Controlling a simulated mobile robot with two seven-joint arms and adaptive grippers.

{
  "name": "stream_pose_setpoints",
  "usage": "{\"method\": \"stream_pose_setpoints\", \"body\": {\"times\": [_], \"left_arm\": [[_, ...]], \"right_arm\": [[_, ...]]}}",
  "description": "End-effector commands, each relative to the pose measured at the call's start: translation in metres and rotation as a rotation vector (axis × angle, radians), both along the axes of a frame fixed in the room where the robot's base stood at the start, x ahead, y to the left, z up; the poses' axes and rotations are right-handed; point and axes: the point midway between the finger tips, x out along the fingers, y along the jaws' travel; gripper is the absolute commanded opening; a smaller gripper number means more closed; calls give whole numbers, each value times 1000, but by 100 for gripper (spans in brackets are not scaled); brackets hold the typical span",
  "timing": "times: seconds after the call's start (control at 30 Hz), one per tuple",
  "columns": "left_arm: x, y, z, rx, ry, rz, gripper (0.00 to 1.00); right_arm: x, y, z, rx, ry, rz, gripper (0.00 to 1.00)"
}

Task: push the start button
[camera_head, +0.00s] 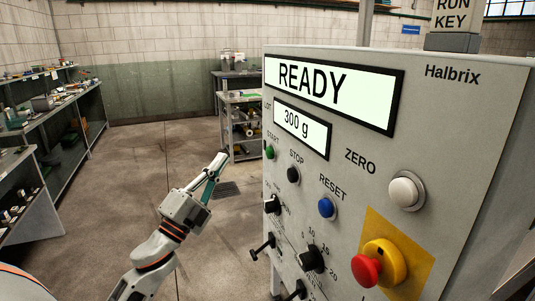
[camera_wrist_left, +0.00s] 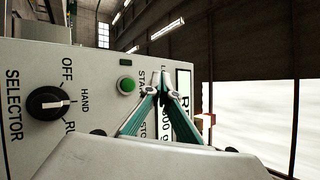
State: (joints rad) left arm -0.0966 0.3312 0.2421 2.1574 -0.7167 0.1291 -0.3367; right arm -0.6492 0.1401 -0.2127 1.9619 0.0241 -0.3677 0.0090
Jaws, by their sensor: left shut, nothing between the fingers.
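The green start button (camera_head: 270,152) sits at the left edge of the grey control panel (camera_head: 350,175), under the START label. It also shows in the left wrist view (camera_wrist_left: 127,85), just left of my fingertips. My left gripper (camera_head: 222,158) is shut and empty. In the head view its tips are left of the button with a gap between them. In the left wrist view my left gripper (camera_wrist_left: 158,90) overlaps the START label; its exact distance from the panel is hard to tell. My right gripper is not in view.
A black stop button (camera_head: 293,174), blue reset button (camera_head: 326,208), white zero button (camera_head: 406,192) and red emergency knob (camera_head: 367,270) share the panel. The display (camera_head: 335,88) reads READY. A selector knob (camera_wrist_left: 46,103) shows in the wrist view. Shelving (camera_head: 75,130) stands at left.

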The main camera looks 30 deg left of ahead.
Motion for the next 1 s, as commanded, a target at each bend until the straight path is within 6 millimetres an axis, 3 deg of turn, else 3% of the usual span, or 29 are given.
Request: {"method": "stream_pose_setpoints", "body": {"times": [0.6, 1.0], "left_arm": [[54, -46, 0, -3, -1, -1, 0], [65, -56, 0, 0, 0, 0, 0]], "right_arm": [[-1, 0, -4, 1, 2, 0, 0], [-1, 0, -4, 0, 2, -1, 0]]}}
